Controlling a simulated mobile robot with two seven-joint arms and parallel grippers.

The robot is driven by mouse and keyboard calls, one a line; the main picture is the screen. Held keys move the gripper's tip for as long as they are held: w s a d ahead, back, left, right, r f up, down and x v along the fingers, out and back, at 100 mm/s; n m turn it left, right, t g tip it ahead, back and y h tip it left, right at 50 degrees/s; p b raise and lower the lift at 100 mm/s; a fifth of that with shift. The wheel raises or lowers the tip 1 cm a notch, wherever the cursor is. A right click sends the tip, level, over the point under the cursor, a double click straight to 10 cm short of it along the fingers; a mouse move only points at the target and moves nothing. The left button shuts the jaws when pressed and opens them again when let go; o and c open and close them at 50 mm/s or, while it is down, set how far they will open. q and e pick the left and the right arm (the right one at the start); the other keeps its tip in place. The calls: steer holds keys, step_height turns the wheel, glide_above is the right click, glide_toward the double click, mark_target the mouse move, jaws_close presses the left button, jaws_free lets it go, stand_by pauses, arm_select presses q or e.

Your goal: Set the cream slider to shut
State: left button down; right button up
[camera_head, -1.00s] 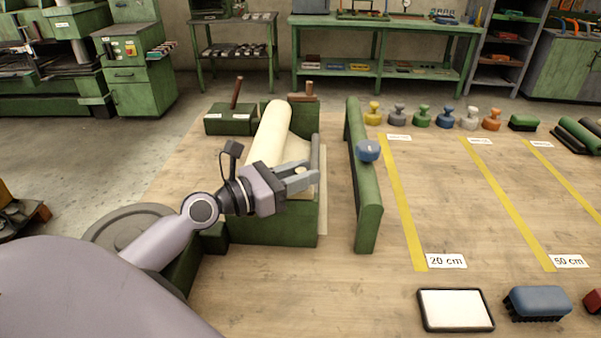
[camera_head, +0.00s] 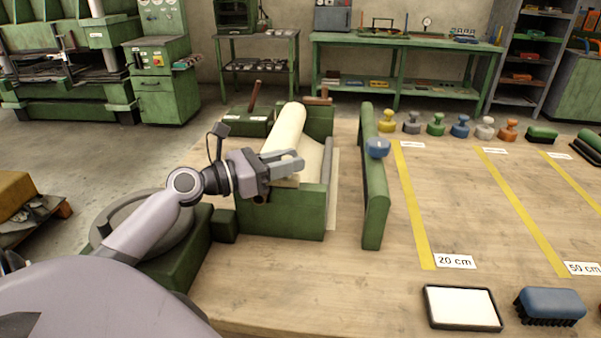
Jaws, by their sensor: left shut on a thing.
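My left gripper (camera_head: 292,164) reaches in from the left over the near end of the green roll holder (camera_head: 284,217). A cream sheet roll (camera_head: 285,133) lies in the holder behind the gripper, with a pale sheet edge (camera_head: 333,190) at the holder's right side. My right gripper is not in view.
A green bar with a blue knob (camera_head: 377,147) stands right of the holder. Several coloured knobs line the table's back. Yellow strips (camera_head: 414,205) mark lengths. A white framed pad (camera_head: 462,307) and a blue brush (camera_head: 549,305) lie at the front right. Bare table lies between.

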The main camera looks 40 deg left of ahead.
arm_select(q)
steer(key=shift+s+a+f, duration=0.15)
steer(key=shift+a, duration=0.15)
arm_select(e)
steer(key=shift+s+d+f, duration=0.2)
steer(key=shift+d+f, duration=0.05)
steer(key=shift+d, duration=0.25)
arm_select(q)
steer(key=c, duration=1.2)
jaws_free()
steer(key=shift+o, duration=0.9)
steer(key=shift+s+a, duration=0.15)
steer(key=shift+a, duration=0.05)
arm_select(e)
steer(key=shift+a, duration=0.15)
arm_select(q)
steer(key=shift+d, duration=0.1)
step_height(320, 180, up, 20)
steer(key=p, duration=0.5)
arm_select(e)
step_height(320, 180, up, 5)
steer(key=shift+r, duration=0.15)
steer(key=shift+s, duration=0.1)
